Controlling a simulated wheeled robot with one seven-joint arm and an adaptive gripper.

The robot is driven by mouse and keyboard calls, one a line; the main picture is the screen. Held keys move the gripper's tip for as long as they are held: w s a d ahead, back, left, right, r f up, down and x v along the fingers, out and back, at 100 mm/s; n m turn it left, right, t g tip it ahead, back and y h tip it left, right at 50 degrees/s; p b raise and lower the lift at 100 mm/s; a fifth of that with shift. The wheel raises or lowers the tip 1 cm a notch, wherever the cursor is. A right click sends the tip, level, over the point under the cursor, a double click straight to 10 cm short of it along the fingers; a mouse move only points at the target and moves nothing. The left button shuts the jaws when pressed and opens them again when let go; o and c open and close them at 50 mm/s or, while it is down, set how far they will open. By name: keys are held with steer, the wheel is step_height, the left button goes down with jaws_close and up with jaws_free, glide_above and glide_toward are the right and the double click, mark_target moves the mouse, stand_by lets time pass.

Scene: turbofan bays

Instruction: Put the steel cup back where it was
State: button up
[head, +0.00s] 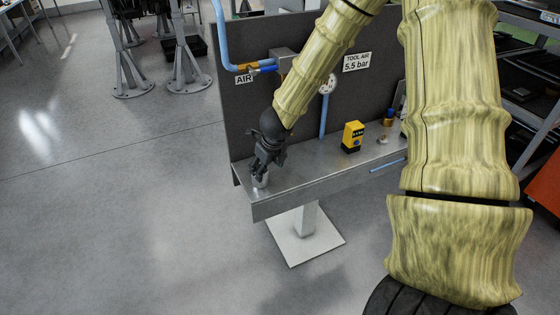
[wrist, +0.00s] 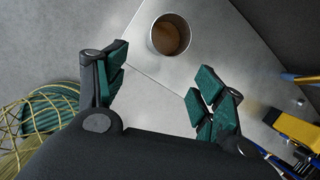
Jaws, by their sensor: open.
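The steel cup (wrist: 171,35) stands upright on the metal shelf (wrist: 150,72) in the wrist view, near the shelf's edge. Its open mouth faces me and its inside looks brown. In the head view the cup (head: 260,181) is small and partly hidden under my gripper (head: 265,160), at the left end of the shelf (head: 310,186). In the wrist view my gripper (wrist: 158,88) is open, its green-padded fingers spread with nothing between them. The cup lies beyond the fingertips in that view, apart from both fingers.
A dark back panel (head: 250,118) with a blue air pipe (head: 222,40) and a gauge (head: 327,84) rises behind the shelf. A yellow device (head: 353,137) stands mid-shelf, with small items to its right. The shelf between cup and device is clear.

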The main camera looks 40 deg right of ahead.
steer(key=s+a+f+n+g+h, duration=0.1)
steer(key=s+a+f+n, duration=0.2)
steer(key=s+f+n, duration=0.5)
steer(key=s+a+f+n+g+h, duration=0.1)
steer(key=s+a+f+n, duration=0.4)
steer(key=f+n, duration=0.45)
steer(key=s+a+f+n+g+y, duration=0.1)
steer(key=s+a+f+n, duration=0.4)
steer(key=s+n, duration=0.3)
steer(key=s+a+f+n+y, duration=0.1)
steer(key=s+a+f+n, duration=0.3)
steer(key=s+n, duration=0.5)
steer(key=s+a, duration=0.2)
steer(key=s, duration=0.1)
steer(key=shift+s+a+f+g+y, duration=0.2)
steer(key=shift+f+g+y, duration=0.15)
steer(key=shift+g+y, duration=0.05)
steer(key=shift+f+b, duration=0.6)
steer(key=shift+f, duration=0.05)
